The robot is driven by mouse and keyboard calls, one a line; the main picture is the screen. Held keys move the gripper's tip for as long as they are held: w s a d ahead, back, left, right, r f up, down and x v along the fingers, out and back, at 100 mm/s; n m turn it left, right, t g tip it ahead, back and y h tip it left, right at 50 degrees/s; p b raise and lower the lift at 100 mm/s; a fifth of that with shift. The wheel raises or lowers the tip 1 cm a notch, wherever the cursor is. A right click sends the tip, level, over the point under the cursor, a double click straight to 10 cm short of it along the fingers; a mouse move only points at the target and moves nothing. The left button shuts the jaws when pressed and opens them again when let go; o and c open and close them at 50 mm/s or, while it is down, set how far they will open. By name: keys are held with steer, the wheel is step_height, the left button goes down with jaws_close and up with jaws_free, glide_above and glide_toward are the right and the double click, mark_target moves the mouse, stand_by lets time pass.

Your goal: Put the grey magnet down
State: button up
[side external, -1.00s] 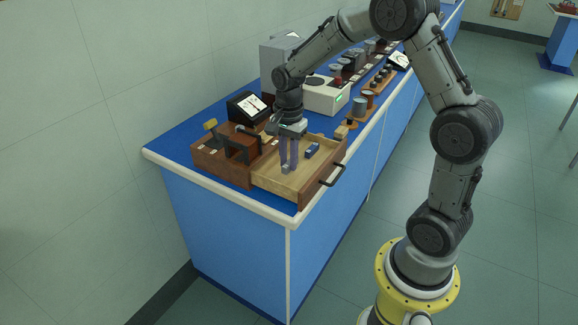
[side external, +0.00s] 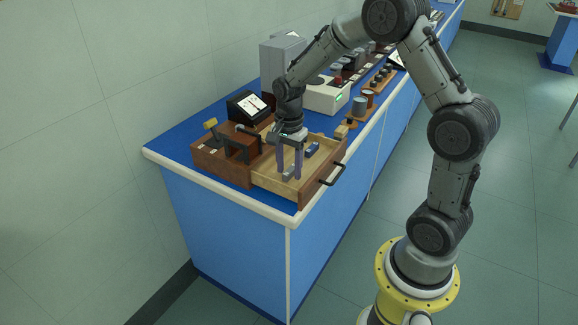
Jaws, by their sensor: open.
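The grey magnet (side external: 288,174) is a small grey block low in the open wooden drawer (side external: 270,184), and looks to rest on its floor. My gripper (side external: 289,172) points down into the drawer with its two fingers spread. The fingertips stand on either side of the grey magnet; at this size I cannot tell whether either one touches it. A blue block (side external: 312,150) lies in the drawer to the right of the fingers.
The drawer has a dark handle (side external: 332,176) on its front. A brown wooden box (side external: 222,163) with a dark bracket stands left of the drawer. A dark display (side external: 248,106), a white instrument (side external: 326,95) and spools (side external: 360,105) stand behind on the blue bench.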

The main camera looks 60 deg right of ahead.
mark_target(289, 171)
steer(key=shift+r, duration=0.1)
step_height(289, 171, up, 12)
steer(key=s+a+r+n+t, duration=0.2)
steer(key=s+a+r+n, duration=0.4)
steer(key=s+n, duration=0.15)
steer(key=s+a+f+n+t, duration=0.1)
steer(key=s+a+n+t, duration=0.2)
steer(key=s+n, duration=0.7)
steer(key=s+a, duration=0.1)
steer(key=s, duration=0.2)
steer(key=shift+t, duration=0.3)
steer(key=shift+a+n, duration=0.1)
steer(key=shift+n, duration=0.15)
